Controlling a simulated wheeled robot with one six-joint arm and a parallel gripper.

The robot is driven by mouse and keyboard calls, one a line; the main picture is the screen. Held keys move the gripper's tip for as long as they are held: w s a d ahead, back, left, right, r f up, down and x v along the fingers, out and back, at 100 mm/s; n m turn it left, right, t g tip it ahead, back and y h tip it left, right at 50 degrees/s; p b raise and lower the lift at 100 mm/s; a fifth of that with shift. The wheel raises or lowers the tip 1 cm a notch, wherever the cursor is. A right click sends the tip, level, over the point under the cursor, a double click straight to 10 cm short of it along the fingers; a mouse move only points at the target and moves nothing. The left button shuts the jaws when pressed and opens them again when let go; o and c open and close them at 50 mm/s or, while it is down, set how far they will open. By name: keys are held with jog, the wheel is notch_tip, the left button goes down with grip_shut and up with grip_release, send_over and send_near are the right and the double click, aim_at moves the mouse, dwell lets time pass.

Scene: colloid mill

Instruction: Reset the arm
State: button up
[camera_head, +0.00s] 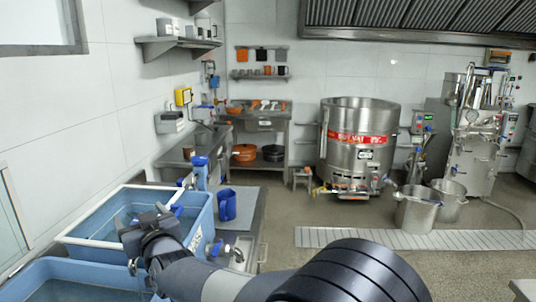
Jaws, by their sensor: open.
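My arm reaches in from the bottom of the camera_head view toward the left. My gripper (153,217), dark grey, is at its end, over the near part of a blue tub (202,240) with a pale rim. The jaws are open and I see nothing held between them. The fingertips are small and partly merge with the dark wrist, so their exact gap is hard to make out.
A second blue tub (40,272) is at the bottom left. A blue jug (227,204) stands on the steel counter (245,215) right of the tub. A large steel kettle (345,155), steel pots (415,212) and a mill machine (475,145) stand farther back. Open floor lies right.

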jog(key=shift+w+r+m+t+h+p, duration=0.15)
jog(key=shift+m+t+h+p, duration=0.55)
jog(key=shift+p, duration=1.8)
jog(key=m+h+p, duration=0.1)
jog(key=h+p, duration=0.1)
jog(key=p, duration=0.2)
jog(key=shift+d+t, duration=0.2)
jog(key=shift+t, duration=0.2)
jog(key=shift+m+h+p, duration=0.5)
jog(key=shift+h+p, duration=0.1)
jog(key=shift+p, duration=0.3)
jog(key=shift+d+m+t+h+p, duration=0.2)
jog(key=shift+m+t+h+p, duration=0.25)
jog(key=shift+h+p, duration=0.2)
jog(key=d+b+v, duration=0.1)
jog(key=b+v, duration=0.2)
jog(key=v, duration=0.8)
jog(key=shift+d+g+y, duration=0.35)
jog(key=shift+y, duration=0.1)
jog(key=shift+w, duration=0.1)
